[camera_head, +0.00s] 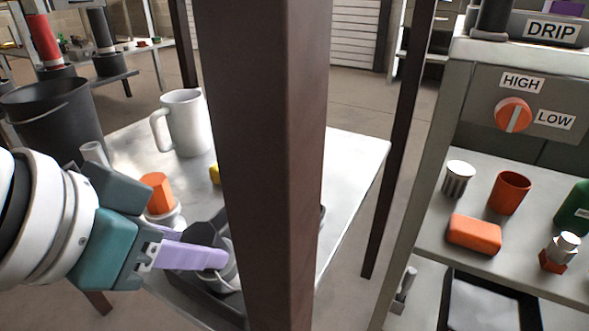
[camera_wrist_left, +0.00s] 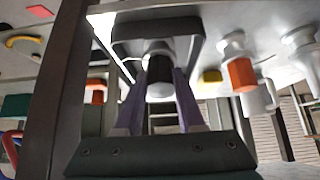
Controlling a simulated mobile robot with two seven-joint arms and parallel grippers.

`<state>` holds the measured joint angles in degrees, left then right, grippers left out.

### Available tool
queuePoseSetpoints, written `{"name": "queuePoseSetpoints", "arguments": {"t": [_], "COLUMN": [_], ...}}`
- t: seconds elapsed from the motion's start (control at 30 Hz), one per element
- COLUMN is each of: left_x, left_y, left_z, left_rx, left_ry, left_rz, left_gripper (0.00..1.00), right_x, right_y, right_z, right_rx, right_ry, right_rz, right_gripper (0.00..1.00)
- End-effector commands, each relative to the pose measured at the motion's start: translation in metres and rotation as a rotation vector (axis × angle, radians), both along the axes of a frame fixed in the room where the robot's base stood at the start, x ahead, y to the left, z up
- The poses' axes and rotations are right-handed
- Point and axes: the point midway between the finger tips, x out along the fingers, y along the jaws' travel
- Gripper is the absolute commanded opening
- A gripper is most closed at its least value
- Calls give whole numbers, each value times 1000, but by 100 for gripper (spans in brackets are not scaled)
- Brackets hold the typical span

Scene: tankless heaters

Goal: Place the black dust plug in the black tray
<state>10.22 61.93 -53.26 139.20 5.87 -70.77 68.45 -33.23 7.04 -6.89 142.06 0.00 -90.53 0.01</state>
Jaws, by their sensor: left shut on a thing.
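The black tray (camera_head: 190,287) lies on the light metal table, partly hidden by my left gripper and a brown post. My left gripper (camera_head: 222,260), with purple fingers, reaches over the tray. In the left wrist view the black tray (camera_wrist_left: 195,22) shows behind the fingertips. There my left gripper (camera_wrist_left: 163,72) is shut on a short black cylinder with a pale end, which looks like the black dust plug (camera_wrist_left: 159,73). The plug is at the tray; I cannot tell whether it touches the tray floor. My right gripper is in neither view.
The brown post (camera_head: 262,150) stands upright in front of the table. A white mug (camera_head: 187,125), an orange-topped white fitting (camera_head: 157,190) and a black bucket (camera_head: 55,112) stand near my left arm. At right, a shelf holds an orange block (camera_head: 474,233) and an orange cup (camera_head: 509,192).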

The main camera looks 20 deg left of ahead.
Motion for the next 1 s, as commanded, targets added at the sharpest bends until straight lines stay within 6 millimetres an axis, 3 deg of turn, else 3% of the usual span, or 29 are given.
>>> {"name": "queuePoseSetpoints", "arguments": {"t": [0.1, 0.37, 0.47, 0.87, 0.9, 1.0], "left_x": [10, 22, 20, 19, 19, 19], "left_y": [-2, -2, -2, -2, -2, -2], "left_z": [9, 10, 0, 0, -1, 0], "left_rx": [6, 24, 27, 25, 25, 25], "left_ry": [83, 281, 285, 285, 285, 285], "left_rz": [-1, -1, -2, -2, -2, -2], "left_gripper": [0, 0, 0, 0, 39, 50], "right_x": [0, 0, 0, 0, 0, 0], "right_y": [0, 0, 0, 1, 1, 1], "right_z": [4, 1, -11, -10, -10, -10], "right_rx": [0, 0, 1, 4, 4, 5], "right_ry": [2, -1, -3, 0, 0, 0], "right_rz": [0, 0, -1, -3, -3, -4], "right_gripper": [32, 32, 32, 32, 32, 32]}}
